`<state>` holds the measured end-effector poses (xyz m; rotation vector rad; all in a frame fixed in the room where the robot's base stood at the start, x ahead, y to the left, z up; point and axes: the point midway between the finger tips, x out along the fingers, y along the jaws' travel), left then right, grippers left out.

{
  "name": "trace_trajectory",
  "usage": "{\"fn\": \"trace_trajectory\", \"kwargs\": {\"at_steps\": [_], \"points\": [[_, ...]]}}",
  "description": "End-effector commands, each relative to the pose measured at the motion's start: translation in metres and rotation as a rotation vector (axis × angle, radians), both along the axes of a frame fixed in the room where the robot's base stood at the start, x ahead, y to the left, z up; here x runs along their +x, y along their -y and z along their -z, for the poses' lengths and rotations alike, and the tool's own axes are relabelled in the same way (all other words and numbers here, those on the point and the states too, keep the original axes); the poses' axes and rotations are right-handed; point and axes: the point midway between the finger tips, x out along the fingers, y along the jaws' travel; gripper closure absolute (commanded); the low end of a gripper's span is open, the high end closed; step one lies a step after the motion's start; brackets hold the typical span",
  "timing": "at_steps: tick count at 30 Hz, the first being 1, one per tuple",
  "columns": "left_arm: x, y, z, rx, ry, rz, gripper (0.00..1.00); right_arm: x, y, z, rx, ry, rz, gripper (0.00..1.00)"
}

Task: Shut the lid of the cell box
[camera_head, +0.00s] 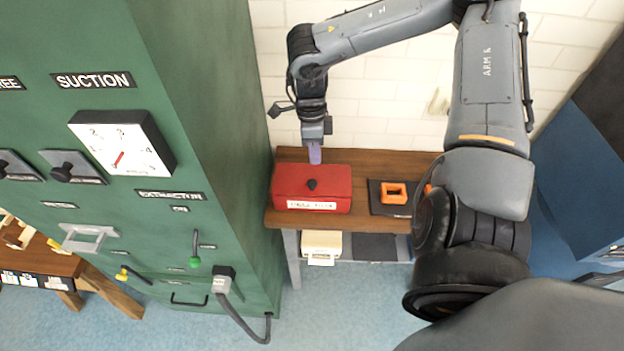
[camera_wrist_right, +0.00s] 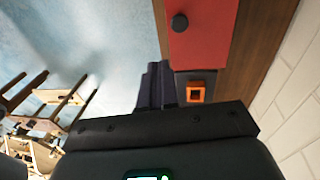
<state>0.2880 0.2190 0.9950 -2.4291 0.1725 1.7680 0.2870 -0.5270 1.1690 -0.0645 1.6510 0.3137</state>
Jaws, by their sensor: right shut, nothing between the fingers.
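The cell box (camera_head: 312,190) is red and stands on a brown wooden table. My left gripper is not in view.
An orange square piece (camera_head: 393,193) sits on a black pad right of the box. A tall green cabinet (camera_head: 215,120) with dials and levers stands close on the left. A white brick wall is behind the table (camera_head: 360,215). A lower shelf holds a cream device (camera_head: 322,243).

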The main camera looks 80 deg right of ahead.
Motion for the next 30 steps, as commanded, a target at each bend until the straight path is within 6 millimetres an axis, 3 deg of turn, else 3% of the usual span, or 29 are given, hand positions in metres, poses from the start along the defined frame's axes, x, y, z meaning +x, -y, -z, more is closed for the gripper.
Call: {"fn": "trace_trajectory", "kwargs": {"at_steps": [1, 3, 8, 30], "points": [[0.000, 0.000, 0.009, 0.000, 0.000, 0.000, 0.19, 0.006, 0.016, -0.010, -0.041, 0.038, 0.024, 1.00], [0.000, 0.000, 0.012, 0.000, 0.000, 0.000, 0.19, 0.010, 0.025, -0.022, -0.070, 0.067, 0.037, 1.00], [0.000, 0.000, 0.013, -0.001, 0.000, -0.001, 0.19, 0.014, 0.026, -0.024, -0.082, 0.094, 0.038, 1.00], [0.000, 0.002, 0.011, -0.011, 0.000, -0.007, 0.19, 0.011, 0.017, 0.092, -0.079, 0.091, 0.040, 1.00]]}}
